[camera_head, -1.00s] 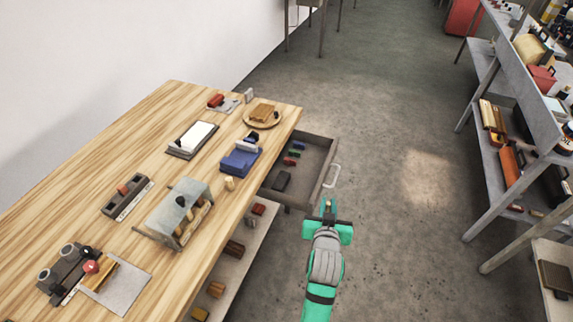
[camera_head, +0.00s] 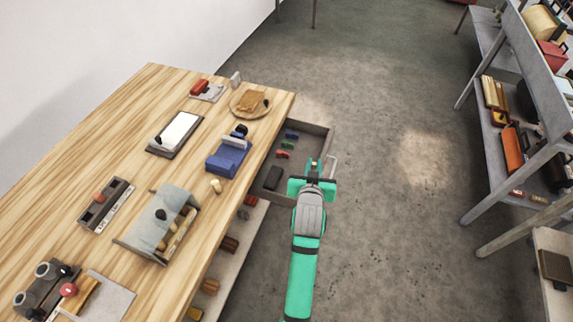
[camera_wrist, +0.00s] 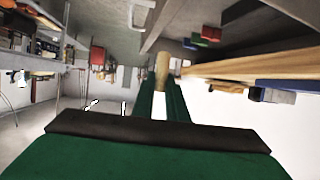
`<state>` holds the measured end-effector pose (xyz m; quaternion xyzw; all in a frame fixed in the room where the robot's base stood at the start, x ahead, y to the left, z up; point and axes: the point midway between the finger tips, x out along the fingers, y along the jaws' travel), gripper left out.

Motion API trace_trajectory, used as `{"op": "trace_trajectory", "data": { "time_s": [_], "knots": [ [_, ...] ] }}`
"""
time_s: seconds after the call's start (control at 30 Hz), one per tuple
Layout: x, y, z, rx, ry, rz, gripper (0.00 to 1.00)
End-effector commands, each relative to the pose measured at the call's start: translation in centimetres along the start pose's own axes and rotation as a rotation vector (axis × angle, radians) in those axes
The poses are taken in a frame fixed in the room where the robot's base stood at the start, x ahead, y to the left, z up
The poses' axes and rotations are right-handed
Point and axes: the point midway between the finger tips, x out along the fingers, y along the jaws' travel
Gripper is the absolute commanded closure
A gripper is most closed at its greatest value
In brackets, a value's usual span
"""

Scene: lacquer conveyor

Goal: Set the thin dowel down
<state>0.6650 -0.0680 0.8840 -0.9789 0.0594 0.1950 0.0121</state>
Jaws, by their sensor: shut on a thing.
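The thin dowel shows in the wrist view as a pale tan wooden rod (camera_wrist: 161,65) between the tips of the green fingers. My gripper (camera_wrist: 162,82) is shut on it. In the head view my gripper (camera_head: 315,168) is over the right side of the open drawer, near its handle, and the dowel is too small there to make out clearly. The lower part of the dowel is hidden between the fingers.
The open drawer (camera_head: 322,143) holds several small coloured blocks and a dark block. The wooden table (camera_head: 110,150) on the left carries a blue device (camera_head: 225,161), a grey rack (camera_head: 150,228) and trays. Shelves (camera_head: 540,100) stand at right, with clear floor between.

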Motion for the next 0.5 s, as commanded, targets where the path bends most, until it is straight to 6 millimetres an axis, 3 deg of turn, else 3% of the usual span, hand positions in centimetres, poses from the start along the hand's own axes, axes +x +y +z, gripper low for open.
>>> {"op": "trace_trajectory", "data": {
  "time_s": [0.23,0.5],
  "knots": [
    [3.7,-4.6,1.0,-0.003,0.0,-0.003,1.0],
    [7.0,-7.5,4.3,-0.003,-0.001,-0.004,1.0]
  ]
}}
